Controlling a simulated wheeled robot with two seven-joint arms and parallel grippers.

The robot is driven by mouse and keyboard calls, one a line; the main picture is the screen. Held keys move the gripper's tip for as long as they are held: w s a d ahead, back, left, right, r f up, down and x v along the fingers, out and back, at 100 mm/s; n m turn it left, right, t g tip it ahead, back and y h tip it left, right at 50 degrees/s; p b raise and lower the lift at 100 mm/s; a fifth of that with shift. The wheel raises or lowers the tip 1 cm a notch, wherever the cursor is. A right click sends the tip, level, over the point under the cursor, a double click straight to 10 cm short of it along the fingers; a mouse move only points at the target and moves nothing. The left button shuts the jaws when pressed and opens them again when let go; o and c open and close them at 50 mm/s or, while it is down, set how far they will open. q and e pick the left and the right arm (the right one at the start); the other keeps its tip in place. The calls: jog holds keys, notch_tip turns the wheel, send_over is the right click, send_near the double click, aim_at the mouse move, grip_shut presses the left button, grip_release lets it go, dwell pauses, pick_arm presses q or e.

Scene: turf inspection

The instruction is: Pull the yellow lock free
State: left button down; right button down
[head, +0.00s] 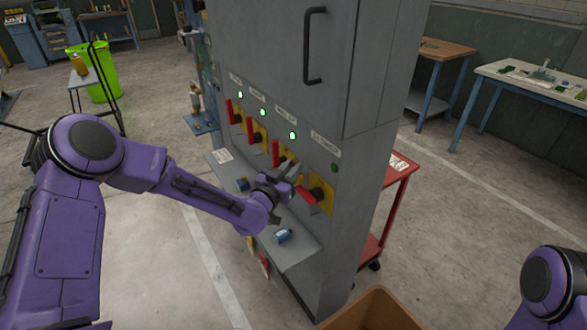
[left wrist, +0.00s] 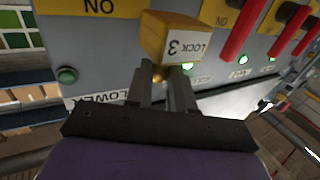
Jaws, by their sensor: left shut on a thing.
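The yellow lock (left wrist: 172,38), marked "LOCK 3", is at the fingertips of my left gripper (left wrist: 162,82) in the left wrist view. That gripper is shut on it. The gripper (head: 288,186) also shows in the head view, close to the grey cabinet (head: 270,60) beside the rightmost switch. That switch's red handle (head: 306,195) sticks out sideways on a yellow plate (head: 324,204). The lock cannot be made out in the head view, and I cannot tell whether it is still attached to the cabinet. My right gripper is out of view.
Other red handles (head: 275,153) stand upright under lit green lamps (head: 292,135); the rightmost lamp (head: 334,167) is dark. Blue objects (head: 283,236) rest on the cabinet's ledge (head: 305,250). A brown box (head: 370,308) and a red cart (head: 385,215) are nearby.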

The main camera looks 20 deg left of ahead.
pick_arm(q)
jog(key=shift+r, duration=0.1)
jog(key=shift+s+a+p, duration=0.2)
jog(key=shift+s+a, duration=0.6)
jog(key=shift+s, duration=0.2)
jog(key=shift+s+a+p, duration=0.15)
jog(key=shift+s+a, duration=0.6)
jog(key=shift+s, duration=0.25)
